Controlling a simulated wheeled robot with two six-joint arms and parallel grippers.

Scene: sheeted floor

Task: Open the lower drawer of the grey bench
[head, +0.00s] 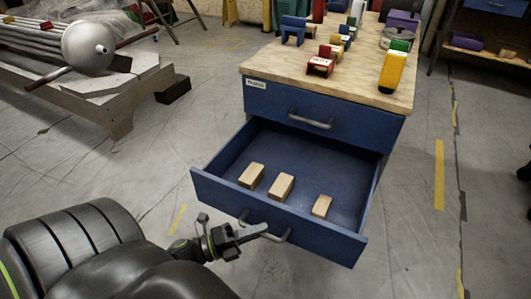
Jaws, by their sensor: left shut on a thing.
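The bench (257,96) has blue drawer fronts under a light wooden top. Its upper drawer (290,109) is closed, with a grey bar handle (311,122). The lower drawer (330,236) is pulled well out and shows its inside, where three small wooden blocks (281,187) lie. My left gripper (262,229) comes in from the lower left and is shut on the left part of the lower drawer's handle (283,237). The fingers partly hide that end of the handle. My right gripper is not in view.
Several coloured toy-like pieces (391,72) stand on the bench top. A low wooden platform (110,92) with metal tubes and a silver sphere (88,46) is at the upper left. The floor right of the bench is clear, with yellow marks (439,175).

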